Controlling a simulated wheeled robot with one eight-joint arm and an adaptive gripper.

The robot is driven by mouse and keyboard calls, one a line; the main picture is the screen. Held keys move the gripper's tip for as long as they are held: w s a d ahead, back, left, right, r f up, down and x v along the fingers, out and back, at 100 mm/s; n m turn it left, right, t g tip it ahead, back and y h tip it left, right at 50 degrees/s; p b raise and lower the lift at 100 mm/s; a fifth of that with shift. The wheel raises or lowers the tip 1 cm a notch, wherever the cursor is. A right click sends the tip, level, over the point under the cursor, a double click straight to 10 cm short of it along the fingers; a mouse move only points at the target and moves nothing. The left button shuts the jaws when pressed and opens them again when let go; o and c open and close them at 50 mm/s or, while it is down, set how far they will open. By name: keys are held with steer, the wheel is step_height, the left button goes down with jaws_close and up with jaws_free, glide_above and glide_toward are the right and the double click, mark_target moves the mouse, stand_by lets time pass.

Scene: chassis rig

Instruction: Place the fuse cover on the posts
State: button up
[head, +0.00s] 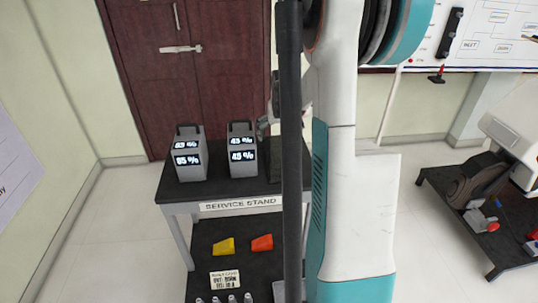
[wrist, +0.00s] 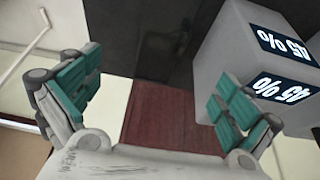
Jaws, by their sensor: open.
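I cannot make out a thing that is surely the fuse cover, or its posts. My gripper (wrist: 160,98) is open and empty in the wrist view, with teal pads on both fingers. Its right finger is close to a grey box with a 45 % display (wrist: 262,75); I cannot tell whether they touch. In the head view this box (head: 243,168) stands on the service stand's top (head: 221,190). My gripper is mostly hidden there behind my own dark column and arm, just right of the box.
A second grey box reading 65 % (head: 186,166) stands left of the first. The lower shelf (head: 237,268) holds a yellow piece (head: 224,247), an orange piece (head: 262,243), a small label plate (head: 225,280) and several small pale cylinders. A dark platform (head: 470,220) with machinery stands at right.

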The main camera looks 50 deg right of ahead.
mark_target(275, 155)
steer(key=b+x, duration=0.5)
steer(key=x, duration=0.9)
steer(key=shift+w+a, duration=0.1)
steer(key=shift+w, duration=0.05)
steer(key=shift+r, duration=0.1)
steer(key=c, duration=1.9)
steer(key=shift+r, duration=0.1)
step_height(275, 155, up, 20)
steer(key=p, duration=0.7)
